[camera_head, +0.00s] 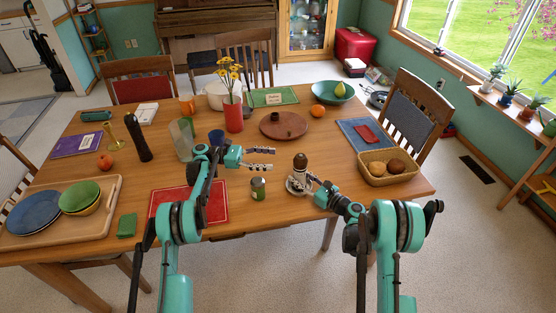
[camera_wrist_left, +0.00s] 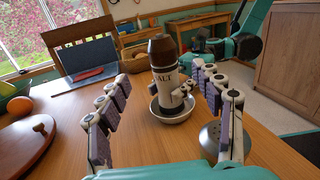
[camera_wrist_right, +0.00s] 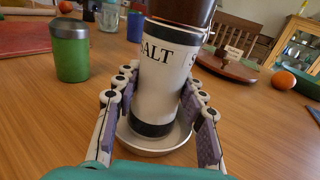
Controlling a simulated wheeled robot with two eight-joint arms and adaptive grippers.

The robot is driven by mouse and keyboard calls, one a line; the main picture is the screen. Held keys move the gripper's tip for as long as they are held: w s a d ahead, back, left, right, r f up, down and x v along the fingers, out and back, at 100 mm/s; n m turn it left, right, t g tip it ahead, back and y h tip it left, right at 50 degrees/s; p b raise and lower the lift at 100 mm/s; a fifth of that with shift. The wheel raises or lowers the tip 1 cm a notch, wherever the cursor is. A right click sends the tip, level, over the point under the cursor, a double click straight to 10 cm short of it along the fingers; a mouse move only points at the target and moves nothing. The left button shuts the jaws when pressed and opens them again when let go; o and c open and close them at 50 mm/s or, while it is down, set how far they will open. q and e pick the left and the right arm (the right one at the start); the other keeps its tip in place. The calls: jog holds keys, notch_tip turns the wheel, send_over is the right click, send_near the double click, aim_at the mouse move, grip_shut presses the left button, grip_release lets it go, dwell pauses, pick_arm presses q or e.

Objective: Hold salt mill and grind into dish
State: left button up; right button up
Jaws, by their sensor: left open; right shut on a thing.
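The salt mill (camera_head: 300,162), white with a brown top and dark bands, stands upright near the table's front edge. It also shows in the left wrist view (camera_wrist_left: 163,88) and the right wrist view (camera_wrist_right: 163,75). Its base is over or in a small pale dish (camera_wrist_right: 158,147); whether it touches the bottom I cannot tell. The dish also shows in the left wrist view (camera_wrist_left: 175,117). My right gripper (camera_head: 303,181) is shut around the mill's lower body. My left gripper (camera_head: 273,159) is open and empty, left of the mill, its fingers pointing toward it.
A green jar with a metal lid (camera_head: 258,189) stands left of the dish. A bread basket (camera_head: 387,169) is to the right, a round brown board (camera_head: 284,125) behind, and a red mat (camera_head: 188,205) to the left. The red vase (camera_head: 233,116) holds tall flowers.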

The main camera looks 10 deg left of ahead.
aim_at(300, 161)
pick_arm(q)
jog(key=s+n+t+y, duration=0.1)
jog(key=s+n+t, duration=0.2)
jog(key=s+t, duration=0.25)
jog(key=shift+t, duration=0.45)
jog(key=x, duration=1.2)
jog(key=shift+w+d+f, duration=0.1)
jog(key=shift+w+d, duration=0.2)
jog(key=shift+c, duration=0.4)
jog(key=c, duration=1.1)
